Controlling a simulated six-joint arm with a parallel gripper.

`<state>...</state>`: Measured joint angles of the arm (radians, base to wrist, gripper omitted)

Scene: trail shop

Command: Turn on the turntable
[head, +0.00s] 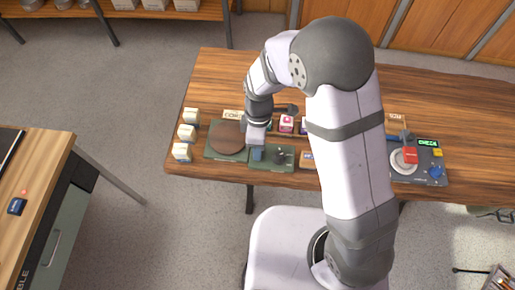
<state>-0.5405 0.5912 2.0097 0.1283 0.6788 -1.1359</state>
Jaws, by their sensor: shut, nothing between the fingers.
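The turntable appears to be the dark green unit (213,154) on the left part of the wooden table, with a round brown platter (228,136) on it. My gripper (256,142) is shut and empty. It points down beside the platter, close to the blue part. I cannot tell whether it touches it. My arm hides the area behind the gripper.
Several cream blocks (187,133) stand left of the turntable. Pink-and-white blocks (287,123) are behind it, partly hidden. The table's far right is clear.

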